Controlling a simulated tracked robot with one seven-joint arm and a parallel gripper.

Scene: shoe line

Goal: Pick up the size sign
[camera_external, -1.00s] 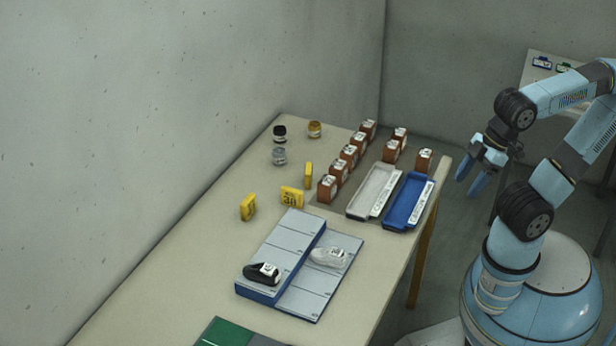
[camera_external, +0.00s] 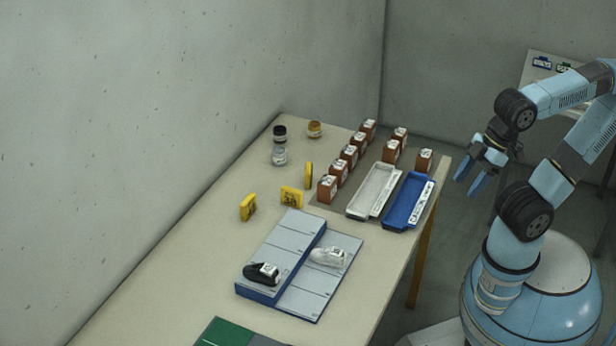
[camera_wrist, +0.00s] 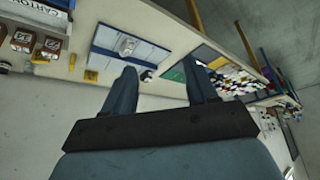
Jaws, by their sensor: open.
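Three yellow signs stand on the table behind the shoe rack: a left one (camera_external: 248,207), a middle one with dark print (camera_external: 292,197) and a thin edge-on one (camera_external: 308,175). I cannot read their sizes clearly. In the wrist view, yellow signs show small, one at the left (camera_wrist: 91,75) and one higher up (camera_wrist: 72,62). My gripper (camera_external: 472,178) is open and empty, off the right side of the table and well away from the signs. Its two blue fingers also show in the wrist view (camera_wrist: 163,85).
A stepped grey and blue rack (camera_external: 298,262) holds a black shoe (camera_external: 262,273) and a white shoe (camera_external: 328,256). Brown boxes (camera_external: 327,188), a white tray (camera_external: 356,210) and a blue tray (camera_external: 392,222) stand right of the signs. Jars (camera_external: 279,156) stand at the back.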

